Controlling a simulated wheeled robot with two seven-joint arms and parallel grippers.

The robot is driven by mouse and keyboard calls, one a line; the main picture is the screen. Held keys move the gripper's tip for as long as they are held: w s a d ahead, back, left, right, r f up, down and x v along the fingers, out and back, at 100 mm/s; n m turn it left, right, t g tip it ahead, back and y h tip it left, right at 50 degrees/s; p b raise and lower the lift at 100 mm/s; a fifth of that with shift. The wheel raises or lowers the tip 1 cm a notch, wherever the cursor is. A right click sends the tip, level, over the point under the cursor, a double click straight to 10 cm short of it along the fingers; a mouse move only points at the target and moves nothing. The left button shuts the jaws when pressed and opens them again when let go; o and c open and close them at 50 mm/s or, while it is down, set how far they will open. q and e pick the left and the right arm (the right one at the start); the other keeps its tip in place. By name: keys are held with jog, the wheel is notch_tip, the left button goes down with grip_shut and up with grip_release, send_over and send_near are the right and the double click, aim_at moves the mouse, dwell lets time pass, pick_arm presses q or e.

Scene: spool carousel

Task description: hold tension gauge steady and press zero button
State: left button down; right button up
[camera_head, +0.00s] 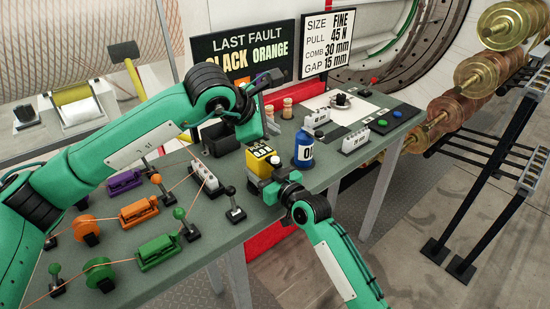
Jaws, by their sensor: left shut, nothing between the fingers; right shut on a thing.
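I see no contact between the left fingertips and the gauge. The zero button is too small to make out for sure among the small marks on the gauge's top.
A black open box (220,138) and a white guide block (203,175) are to the left. Orange, green and purple units with threads fill the bench's left part.

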dwell(0.3)
jog(key=o, duration=1.3)
jog(key=shift+c, duration=0.2)
jog(key=shift+s+d, duration=0.1)
